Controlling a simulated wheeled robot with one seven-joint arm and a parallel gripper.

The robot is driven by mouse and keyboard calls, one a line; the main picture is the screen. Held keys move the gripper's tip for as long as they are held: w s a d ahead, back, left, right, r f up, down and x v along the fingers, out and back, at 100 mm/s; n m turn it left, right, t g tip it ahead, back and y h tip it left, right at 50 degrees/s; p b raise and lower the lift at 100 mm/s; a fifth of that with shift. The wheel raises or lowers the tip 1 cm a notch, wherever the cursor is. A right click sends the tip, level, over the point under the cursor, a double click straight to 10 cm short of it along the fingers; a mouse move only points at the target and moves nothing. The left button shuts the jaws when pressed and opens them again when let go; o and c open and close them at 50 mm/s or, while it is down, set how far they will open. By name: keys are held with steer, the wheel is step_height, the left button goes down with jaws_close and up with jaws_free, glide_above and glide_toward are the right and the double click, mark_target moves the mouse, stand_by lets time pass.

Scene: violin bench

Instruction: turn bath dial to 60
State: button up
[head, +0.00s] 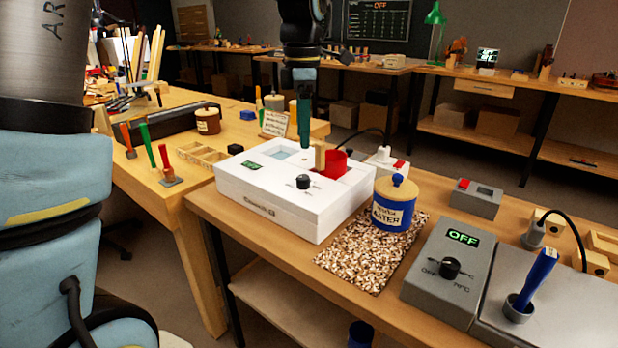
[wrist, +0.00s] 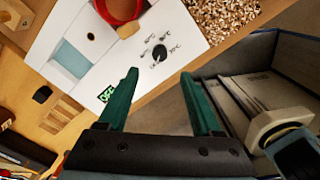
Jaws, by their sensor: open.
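The bath is a white box (head: 262,208) on the near bench, also in the wrist view (wrist: 60,40). Its black dial (head: 304,182) is on the top face near the front edge; in the wrist view the dial (wrist: 159,54) has small marks around it. A small green-lit display (head: 251,165) is left of the dial; it appears to read OFF in the wrist view (wrist: 107,96). My gripper (head: 305,146) hangs above the bath, apart from the dial. In the wrist view its teal fingers (wrist: 160,76) are spread and empty, with the dial beyond their tips.
A red pot (head: 330,165) sits in the bath top behind the dial. A blue WATER jar (head: 393,208) stands on a speckled mat (head: 366,258) to the right. A grey box (head: 447,272) with its own dial and OFF display is farther right.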

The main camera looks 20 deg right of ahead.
mark_target(303, 177)
step_height(303, 177, down, 10)
steer(key=shift+r+p, duration=0.1)
steer(key=shift+p, duration=0.2)
steer(key=shift+c, duration=0.3)
jaws_close()
